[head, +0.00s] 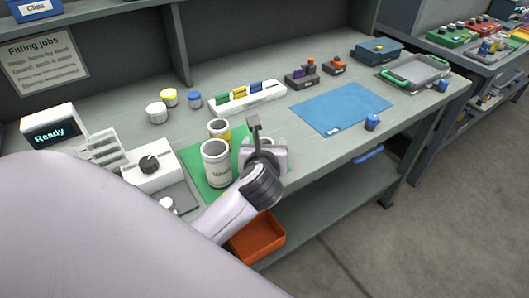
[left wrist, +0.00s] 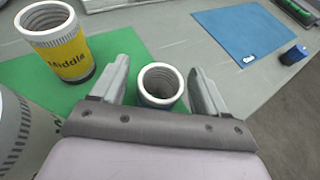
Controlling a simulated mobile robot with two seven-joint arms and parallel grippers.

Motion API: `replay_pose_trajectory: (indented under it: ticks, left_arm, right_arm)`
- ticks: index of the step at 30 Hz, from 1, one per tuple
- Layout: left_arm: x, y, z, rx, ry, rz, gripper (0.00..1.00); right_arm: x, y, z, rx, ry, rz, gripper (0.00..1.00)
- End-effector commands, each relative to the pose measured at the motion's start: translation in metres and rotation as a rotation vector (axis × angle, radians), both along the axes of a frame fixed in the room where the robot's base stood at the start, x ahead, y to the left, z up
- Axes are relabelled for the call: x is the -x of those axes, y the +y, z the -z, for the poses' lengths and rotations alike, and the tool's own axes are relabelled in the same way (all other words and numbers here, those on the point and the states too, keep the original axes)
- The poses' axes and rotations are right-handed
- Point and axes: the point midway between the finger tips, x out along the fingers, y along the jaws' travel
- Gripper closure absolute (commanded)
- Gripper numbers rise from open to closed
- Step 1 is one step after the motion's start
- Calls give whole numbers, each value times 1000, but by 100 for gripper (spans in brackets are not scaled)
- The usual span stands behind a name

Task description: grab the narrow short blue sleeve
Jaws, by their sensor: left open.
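A short narrow sleeve (left wrist: 160,84) with a white rim stands upright on the green mat (left wrist: 28,72) in the left wrist view. Little of its side shows, and it looks bluish. My left gripper (left wrist: 159,70) is open, with one finger on each side of the sleeve; I cannot tell whether they touch it. In the head view my left gripper (head: 262,142) is over the right part of the green mat (head: 194,168) and hides most of this sleeve. My right gripper is not in view.
A yellow sleeve marked Middle (left wrist: 66,52) and a wide whitish sleeve (head: 216,163) stand close to the left. A blue mat (head: 340,106) lies to the right, with a small blue-sided part (head: 372,122) by its edge. An orange bin (head: 258,238) is below the bench.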

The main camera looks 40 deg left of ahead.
Motion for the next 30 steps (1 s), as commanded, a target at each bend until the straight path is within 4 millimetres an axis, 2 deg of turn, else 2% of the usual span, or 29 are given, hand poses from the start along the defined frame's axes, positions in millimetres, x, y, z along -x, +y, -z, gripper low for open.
replay_pose_trajectory:
  ticks: [4, 11, 15, 17, 30]
  left_arm:
    - [-8, 6, 4, 0, 0, 0, 26]
    - [-9, 6, 4, 0, 0, 1, 26]
    - [-9, 6, 4, 0, 0, 0, 71]
    - [-9, 6, 4, 0, 0, 0, 91]
    - [-10, 7, -2, -2, -1, 1, 91]
  right_arm:
    - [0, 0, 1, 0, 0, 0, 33]
    - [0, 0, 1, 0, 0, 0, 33]
    - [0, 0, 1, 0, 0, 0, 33]
    - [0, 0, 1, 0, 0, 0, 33]
    - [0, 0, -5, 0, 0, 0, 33]
